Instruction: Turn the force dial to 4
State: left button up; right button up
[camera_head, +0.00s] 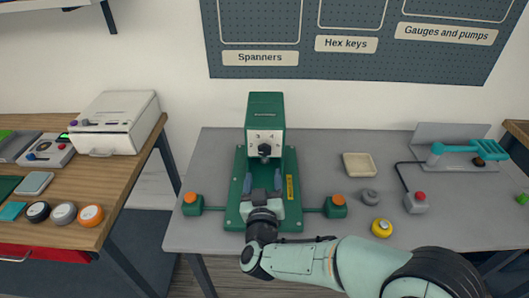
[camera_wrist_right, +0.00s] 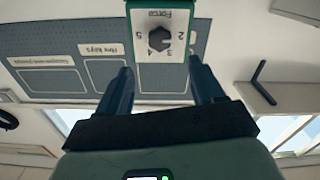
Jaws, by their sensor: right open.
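The force dial is a black knob (camera_head: 264,150) on the white front plate (camera_head: 256,136) of a green machine. My right gripper (camera_head: 263,181) is open and empty in front of the machine, below and short of the knob. In the right wrist view its two fingers (camera_wrist_right: 160,72) stand apart on either side of the plate, not touching the knob. My left gripper is not in view.
Orange-topped side buttons (camera_head: 190,198) (camera_head: 339,200) flank the machine's base. A beige tray (camera_head: 359,165), a grey knob-like piece (camera_head: 369,197), a yellow round piece (camera_head: 381,228) and a red-button box (camera_head: 416,202) lie to the right on the grey table (camera_head: 465,220).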

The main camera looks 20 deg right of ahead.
aim_at(265, 152)
jog(key=x, duration=1)
jog(key=shift+f, duration=0.1)
jog(key=shift+c, duration=0.3)
jog(key=c, duration=1)
